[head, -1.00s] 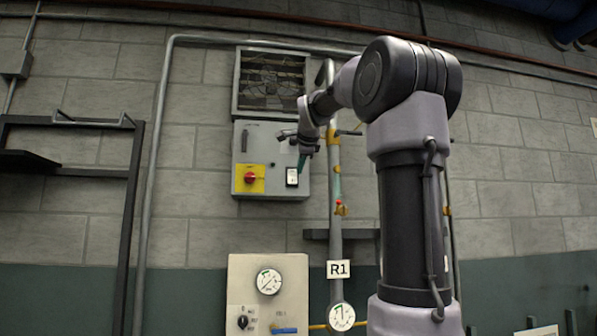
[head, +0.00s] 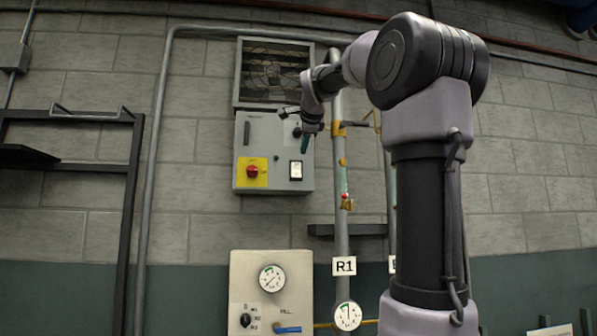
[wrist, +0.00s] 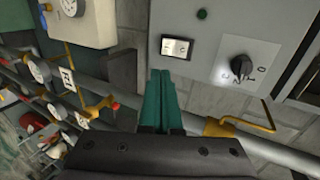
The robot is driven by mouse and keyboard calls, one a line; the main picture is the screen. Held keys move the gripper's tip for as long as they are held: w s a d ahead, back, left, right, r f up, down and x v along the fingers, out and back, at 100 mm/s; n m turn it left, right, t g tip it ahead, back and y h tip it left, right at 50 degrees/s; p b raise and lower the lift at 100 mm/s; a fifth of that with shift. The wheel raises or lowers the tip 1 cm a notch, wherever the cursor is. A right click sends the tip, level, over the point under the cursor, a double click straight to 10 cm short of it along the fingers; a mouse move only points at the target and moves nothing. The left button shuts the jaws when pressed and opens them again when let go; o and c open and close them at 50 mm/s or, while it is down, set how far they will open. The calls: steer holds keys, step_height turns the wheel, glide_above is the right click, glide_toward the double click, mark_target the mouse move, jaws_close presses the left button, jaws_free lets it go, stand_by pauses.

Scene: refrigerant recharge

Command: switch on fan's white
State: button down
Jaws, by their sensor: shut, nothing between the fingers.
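The fan's white switch (head: 296,170) is a small white rocker in a dark frame, low on the right of the grey control box (head: 266,190) under the fan (head: 272,75). In the wrist view the switch (wrist: 177,47) shows bright and unobstructed; which way it is pressed I cannot tell for sure. My gripper (head: 304,148) is shut and empty, its green fingers just above and right of the switch in the head view. In the wrist view the fingertips (wrist: 164,72) end just short of the switch in the picture, apparently not touching it.
The box also carries a red knob on a yellow plate (head: 252,172), a black rotary knob (wrist: 241,67) and a green button (wrist: 202,14). Pipe R1 (head: 341,220) with yellow fittings stands close on the right. A gauge panel (head: 240,285) is below.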

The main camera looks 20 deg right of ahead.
mark_target(296, 175)
steer(key=shift+w+d, duration=0.1)
steer(key=x, duration=0.9)
steer(key=r+x, duration=0.1)
steer(key=x, duration=0.3)
steer(key=shift+w+d+f, duration=0.1)
steer(key=shift+w+f, duration=0.1)
steer(key=shift+w, duration=0.35)
steer(key=shift+w+d+f, duration=0.1)
steer(key=shift+w+f, duration=0.1)
steer(key=shift+w, duration=0.1)
steer(key=shift+r, duration=0.1)
